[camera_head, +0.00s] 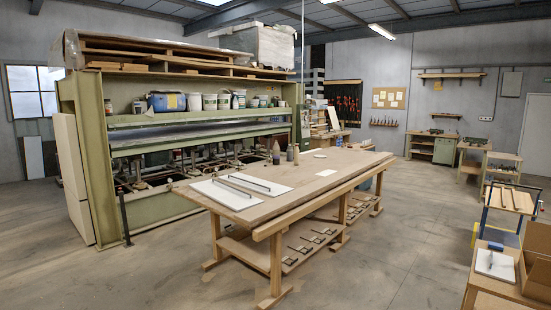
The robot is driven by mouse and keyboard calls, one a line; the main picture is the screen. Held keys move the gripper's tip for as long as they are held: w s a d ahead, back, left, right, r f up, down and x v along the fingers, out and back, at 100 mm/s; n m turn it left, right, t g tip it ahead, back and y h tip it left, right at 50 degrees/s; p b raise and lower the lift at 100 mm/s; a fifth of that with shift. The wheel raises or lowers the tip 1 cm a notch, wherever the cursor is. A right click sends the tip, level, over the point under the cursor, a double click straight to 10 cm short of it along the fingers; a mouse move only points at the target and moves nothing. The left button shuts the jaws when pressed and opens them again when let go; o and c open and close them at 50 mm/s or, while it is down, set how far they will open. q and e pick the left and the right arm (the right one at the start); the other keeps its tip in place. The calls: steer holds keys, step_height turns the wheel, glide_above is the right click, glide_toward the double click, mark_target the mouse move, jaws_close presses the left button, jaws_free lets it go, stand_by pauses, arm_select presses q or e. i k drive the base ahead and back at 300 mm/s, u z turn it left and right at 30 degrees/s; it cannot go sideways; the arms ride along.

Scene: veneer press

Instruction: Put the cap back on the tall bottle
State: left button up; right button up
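A few small bottles stand upright on the far part of the wooden workbench (245,212). One dark bottle (276,156) with a narrow pointed top is at the left of the group. A second bottle (296,155) stands to its right, close to other small dark shapes. They are too small to tell which is the tall one or whether either is capped. I cannot make out a loose cap. Neither of my grippers is in view.
Two white panels with dark handles (215,194) lie on the bench's near left part. A small pale round item (320,156) lies beyond the bottles. The green press (95,150) stands behind. Floor (400,230) right of the bench is clear; a cart (510,200) stands farther right.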

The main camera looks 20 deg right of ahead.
mark_target(277, 149)
steer(key=z, duration=0.65)
steer(key=i, duration=1.75)
steer(key=z, duration=1)
steer(key=i, duration=2)
steer(key=z, duration=0.3)
steer(key=i, duration=1.95)
steer(key=u, duration=0.25)
steer(key=i, duration=1.9)
steer(key=u, duration=1.3)
steer(key=i, duration=1.45)
steer(key=u, duration=1.25)
steer(key=i, duration=0.55)
steer(key=u, duration=0.15)
